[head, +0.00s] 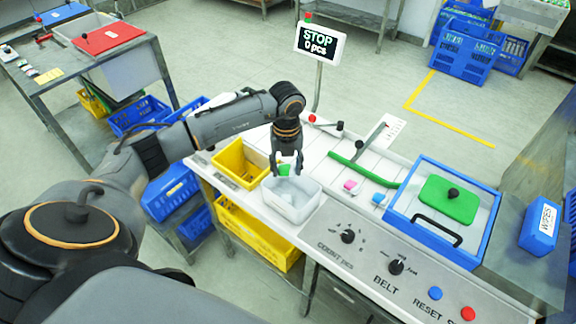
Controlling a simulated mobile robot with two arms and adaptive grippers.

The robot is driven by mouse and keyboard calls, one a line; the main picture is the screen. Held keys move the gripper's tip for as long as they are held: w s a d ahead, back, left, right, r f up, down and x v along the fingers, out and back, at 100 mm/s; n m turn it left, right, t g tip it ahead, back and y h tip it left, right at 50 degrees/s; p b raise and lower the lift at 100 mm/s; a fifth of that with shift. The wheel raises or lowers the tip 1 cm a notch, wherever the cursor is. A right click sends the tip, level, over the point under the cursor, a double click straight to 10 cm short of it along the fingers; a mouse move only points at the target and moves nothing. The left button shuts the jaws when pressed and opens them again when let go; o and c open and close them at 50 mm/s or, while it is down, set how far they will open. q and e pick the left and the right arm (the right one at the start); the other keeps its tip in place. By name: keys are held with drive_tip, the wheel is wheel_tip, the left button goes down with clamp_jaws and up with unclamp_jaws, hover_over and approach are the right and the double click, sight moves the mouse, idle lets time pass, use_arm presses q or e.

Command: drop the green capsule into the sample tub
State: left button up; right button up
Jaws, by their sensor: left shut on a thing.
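My left gripper (287,166) points down and is shut on the green capsule (284,169), which shows small between the fingers. The gripper is above the back part of a white, open-topped tub (302,204), which looks like the sample tub. The capsule appears over the tub's back rim or opening; its exact height above the rim is hard to tell. A pale shape shows inside the tub, too unclear to name. My right gripper is not in view.
A yellow bin (229,168) stands just left of the tub. A pink piece (350,185) and a blue piece (378,198) lie on the white surface, near a green bar (366,171). A STOP display (320,41) stands behind. Knobs and a blue-framed box (411,228) are at right.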

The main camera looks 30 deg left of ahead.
sight(286, 170)
use_arm(q)
wheel_tip(286, 170, down, 4)
drive_tip(key=shift+s+r+b, duration=0.1)
drive_tip(key=shift+r+b, duration=0.15)
drive_tip(key=shift+b, duration=0.7)
drive_tip(key=shift+f, duration=0.25)
drive_tip(key=o, duration=0.9)
drive_tip(key=shift+o, duration=0.2)
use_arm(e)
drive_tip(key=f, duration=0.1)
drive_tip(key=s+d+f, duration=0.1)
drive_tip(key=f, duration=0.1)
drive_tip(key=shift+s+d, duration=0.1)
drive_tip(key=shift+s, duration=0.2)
